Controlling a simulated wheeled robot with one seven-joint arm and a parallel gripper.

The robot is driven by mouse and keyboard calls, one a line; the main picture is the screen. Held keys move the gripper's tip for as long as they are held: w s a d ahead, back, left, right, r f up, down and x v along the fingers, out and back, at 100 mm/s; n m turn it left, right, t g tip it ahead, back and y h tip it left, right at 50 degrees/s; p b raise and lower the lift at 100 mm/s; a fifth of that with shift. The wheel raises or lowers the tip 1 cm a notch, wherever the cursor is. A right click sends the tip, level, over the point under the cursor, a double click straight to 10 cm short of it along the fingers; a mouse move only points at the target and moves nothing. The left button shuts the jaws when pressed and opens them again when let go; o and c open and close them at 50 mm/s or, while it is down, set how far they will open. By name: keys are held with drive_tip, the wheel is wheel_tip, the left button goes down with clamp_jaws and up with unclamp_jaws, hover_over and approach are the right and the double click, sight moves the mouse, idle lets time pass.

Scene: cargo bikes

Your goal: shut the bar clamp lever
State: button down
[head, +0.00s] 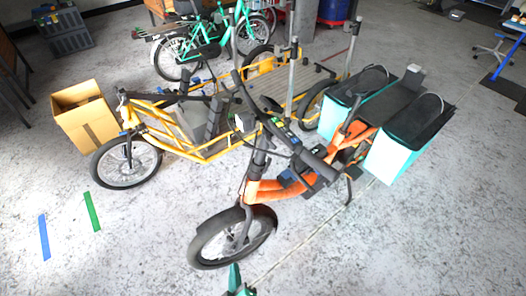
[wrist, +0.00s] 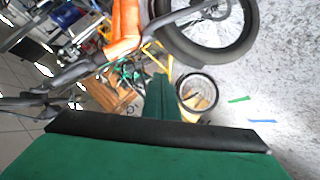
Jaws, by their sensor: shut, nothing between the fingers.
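An orange cargo bike (head: 262,190) stands in the middle of the head view, its front wheel toward me. Its handlebar (head: 290,135) carries small dark and green parts; I cannot make out which of them is the bar clamp lever. My green gripper (head: 236,278) is at the bottom edge of the head view, below the front wheel and apart from the handlebar. In the wrist view my gripper (wrist: 158,100) is shut and empty. That view is turned over and shows the bike's orange frame (wrist: 125,28) and front wheel (wrist: 208,25); no lever is clear there.
A yellow cargo bike (head: 170,140) stands close behind the orange one, with teal bikes (head: 180,50) farther back. Teal panniers (head: 395,150) hang at the orange bike's rear. A cardboard box (head: 85,118) stands at left. The floor is free at front left and right.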

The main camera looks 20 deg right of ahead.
drive_tip(key=w+d+r+n+g+h, duration=0.1)
drive_tip(key=w+d+r+h, duration=0.15)
drive_tip(key=w, duration=0.95)
drive_tip(key=m+g+h, duration=0.4)
drive_tip(key=g+h, duration=0.3)
drive_tip(key=h, duration=0.2)
approach(271, 146)
drive_tip(key=x, duration=0.4)
drive_tip(key=shift+w+d+f, duration=0.1)
drive_tip(key=shift+d+f, duration=0.1)
drive_tip(key=shift+d, duration=0.15)
drive_tip(key=shift+x, duration=0.9)
drive_tip(key=shift+r, duration=0.1)
